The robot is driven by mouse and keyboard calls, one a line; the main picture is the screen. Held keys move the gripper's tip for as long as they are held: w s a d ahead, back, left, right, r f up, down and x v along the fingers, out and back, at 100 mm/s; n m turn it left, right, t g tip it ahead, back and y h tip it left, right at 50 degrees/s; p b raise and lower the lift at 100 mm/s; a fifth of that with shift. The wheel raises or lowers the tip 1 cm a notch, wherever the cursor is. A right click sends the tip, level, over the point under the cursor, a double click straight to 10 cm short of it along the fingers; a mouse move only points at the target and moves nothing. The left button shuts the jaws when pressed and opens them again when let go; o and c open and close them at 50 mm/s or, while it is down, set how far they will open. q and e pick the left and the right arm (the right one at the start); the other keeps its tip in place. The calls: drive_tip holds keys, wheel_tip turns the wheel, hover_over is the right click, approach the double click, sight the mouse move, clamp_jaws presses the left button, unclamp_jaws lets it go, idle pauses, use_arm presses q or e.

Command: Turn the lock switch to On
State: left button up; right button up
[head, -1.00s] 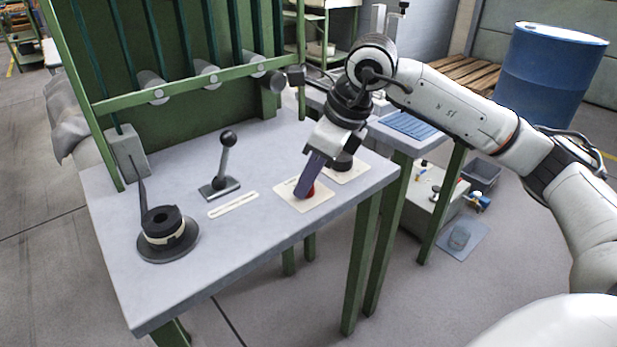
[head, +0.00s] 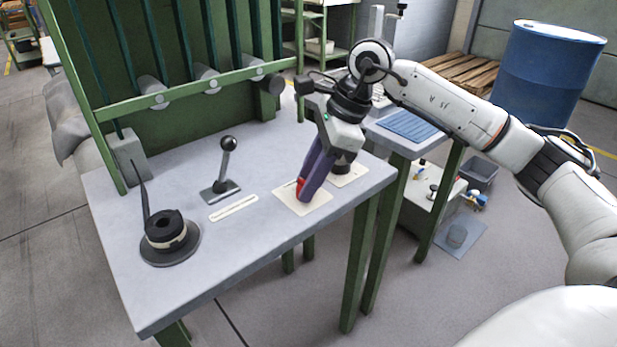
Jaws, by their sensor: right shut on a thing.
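The lock switch shows as a small red piece (head: 300,184) on a cream label plate (head: 290,200) at the right part of the grey table. My right gripper (head: 308,190) reaches down onto this plate, with its purple fingers shut on the red switch. The fingers hide most of the switch, so I cannot tell which way it points. The lettering on the plate is too small to read. My left gripper is not in view.
A second cream plate with a dark knob (head: 343,163) lies just behind my right gripper. A black-knobbed lever (head: 224,168) and a black spool (head: 166,232) stand further left on the table (head: 240,262). A green frame (head: 120,110) rises along the back.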

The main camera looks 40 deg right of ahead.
drive_tip(key=o, duration=1)
use_arm(q)
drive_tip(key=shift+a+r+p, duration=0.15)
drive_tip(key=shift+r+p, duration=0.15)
drive_tip(key=shift+p, duration=0.6)
use_arm(e)
drive_tip(key=v, duration=1)
drive_tip(key=shift+r, duration=0.2)
drive_tip(key=shift+s, duration=0.1)
